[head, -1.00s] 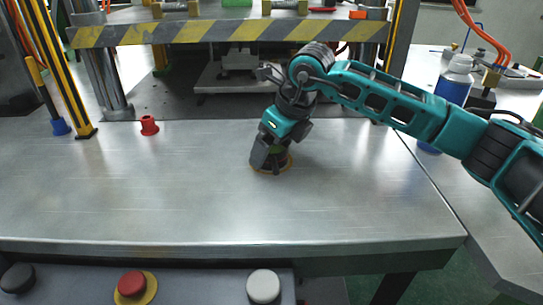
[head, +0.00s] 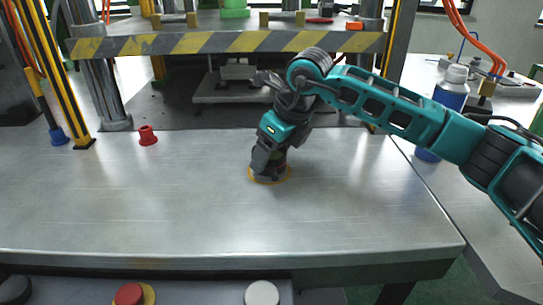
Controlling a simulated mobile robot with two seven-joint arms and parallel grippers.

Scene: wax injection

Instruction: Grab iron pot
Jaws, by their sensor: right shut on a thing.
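My right gripper (head: 266,170) reaches down to the metal table in the middle of the head view. It is shut on a small round dark thing with a yellowish rim (head: 284,176), which I take for the iron pot. Most of the pot is hidden behind the fingers and wrist. It looks to be at the table surface; I cannot tell whether it is lifted. My left gripper is not in view.
A red spool-shaped part (head: 148,136) stands on the table (head: 130,210) at the left. A yellow-black striped press beam (head: 230,42) spans the back. A blue bottle with a white cap (head: 452,90) stands at the right.

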